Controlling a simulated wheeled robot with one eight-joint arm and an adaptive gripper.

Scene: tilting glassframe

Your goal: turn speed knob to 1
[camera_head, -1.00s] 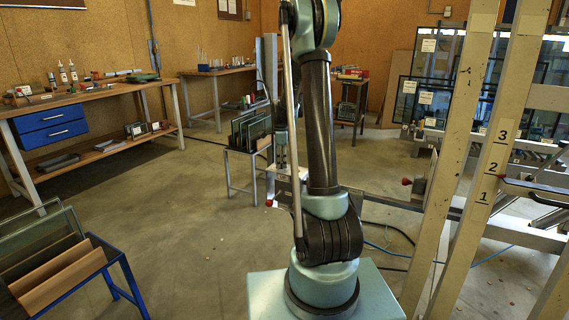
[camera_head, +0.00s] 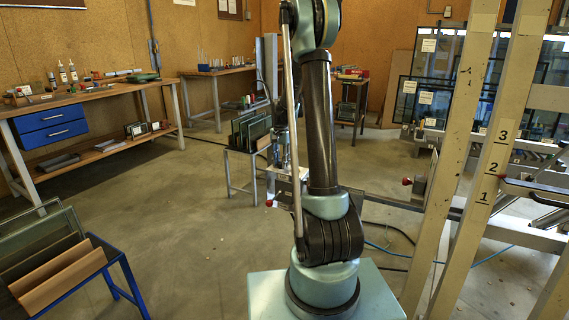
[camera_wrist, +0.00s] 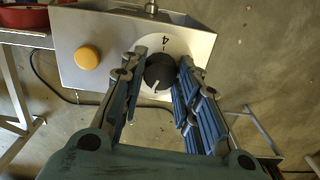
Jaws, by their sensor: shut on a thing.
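The speed knob (camera_wrist: 160,73) is black and round, with a white pointer line, on a pale round dial on a grey control box (camera_wrist: 80,35). The pointer line points toward the bottom of the wrist view, slightly left. A figure that looks like 4 (camera_wrist: 166,43) shows above the knob; other dial marks are hidden or out of view. My gripper (camera_wrist: 162,58) is shut on the knob, one blue-grey finger on each side. In the head view the control box (camera_head: 290,172) is partly hidden behind my arm, and the knob cannot be made out.
A yellow button (camera_wrist: 87,58) sits on the box left of the knob. A glass rack (camera_head: 250,130) stands behind the box. A blue rack (camera_head: 100,262) is at left. Open floor lies between.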

